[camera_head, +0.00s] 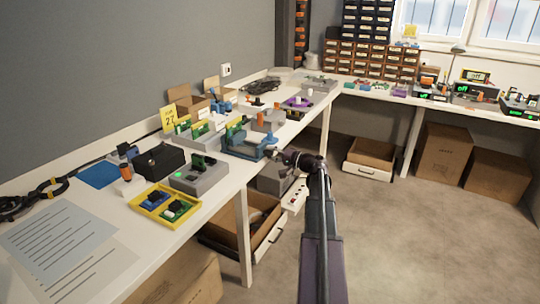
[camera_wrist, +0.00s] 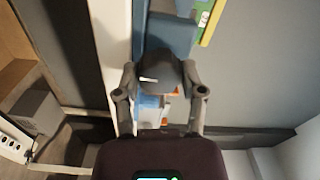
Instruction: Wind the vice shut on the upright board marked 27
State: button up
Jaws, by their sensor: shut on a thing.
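The blue vice (camera_head: 252,148) stands at the front edge of the left-hand table. A green upright board with a yellow edge (camera_head: 236,128) stands at its jaws; I cannot read a number on it or see whether the jaws touch it. The board's yellow-green edge (camera_wrist: 211,22) and the blue vice body (camera_wrist: 168,32) also show in the wrist view. My gripper (camera_head: 279,153) is at the vice's front, just off the table edge. In the wrist view my gripper (camera_wrist: 160,88) is shut on the dark vice handle (camera_wrist: 158,72), with one finger on each side.
A yellow sign reading 27 (camera_head: 169,117) stands behind the vice, near upright boards in holders (camera_head: 197,134). A grey box with a green light (camera_head: 199,176) and a yellow tray (camera_head: 147,204) lie nearer. Open drawers (camera_head: 265,235) and cartons sit under the table.

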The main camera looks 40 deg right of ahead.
jog(key=m, duration=0.7)
jog(key=shift+s+f, duration=0.15)
jog(key=shift+s, duration=0.05)
jog(key=m, duration=0.6)
jog(key=shift+a, duration=0.1)
jog(key=shift+m, duration=0.3)
jog(key=o, duration=1)
jog(key=shift+o, duration=0.7)
